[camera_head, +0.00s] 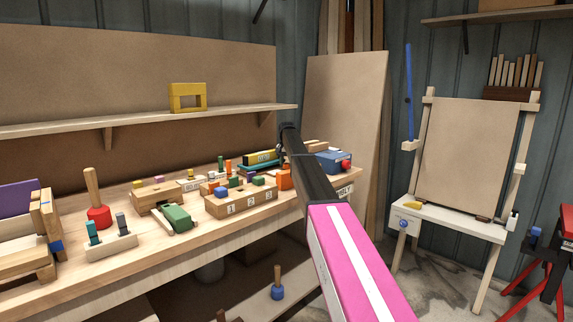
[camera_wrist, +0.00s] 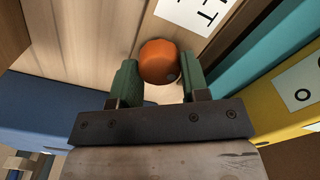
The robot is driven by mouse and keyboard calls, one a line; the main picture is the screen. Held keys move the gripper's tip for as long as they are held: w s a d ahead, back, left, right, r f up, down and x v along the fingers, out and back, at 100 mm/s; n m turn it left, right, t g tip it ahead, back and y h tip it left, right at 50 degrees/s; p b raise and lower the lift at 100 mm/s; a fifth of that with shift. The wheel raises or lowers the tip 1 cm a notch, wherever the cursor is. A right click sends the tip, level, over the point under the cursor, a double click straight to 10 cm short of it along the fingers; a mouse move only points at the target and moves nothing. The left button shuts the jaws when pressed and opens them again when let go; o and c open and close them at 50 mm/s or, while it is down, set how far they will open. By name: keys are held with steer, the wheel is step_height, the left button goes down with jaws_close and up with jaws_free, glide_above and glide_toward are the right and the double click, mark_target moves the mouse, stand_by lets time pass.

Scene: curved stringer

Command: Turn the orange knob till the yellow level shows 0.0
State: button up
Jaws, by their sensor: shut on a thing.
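The round orange knob (camera_wrist: 159,62) sits between the two green fingers of my gripper (camera_wrist: 158,76) in the wrist view. The fingers are shut on it from both sides. The yellow level (camera_wrist: 284,90) is at the right of the wrist view, with a white label bearing a dark round character, cut off by the edge. In the head view the yellow level (camera_head: 262,157) lies at the back of the bench, its reading too small to make out. There my arm hides most of the gripper and the knob area.
A teal part (camera_wrist: 235,62) runs beside the yellow level. A blue block (camera_wrist: 45,108) is at the left of the wrist view. The wooden bench (camera_head: 140,262) holds several toys and a numbered block (camera_head: 240,203). A blue box with a red knob (camera_head: 333,161) stands right of my arm.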

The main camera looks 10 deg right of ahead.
mark_target(287, 164)
steer(key=o, duration=0.9)
steer(key=shift+r, duration=0.15)
step_height(287, 164, up, 11)
steer(key=shift+f, duration=0.2)
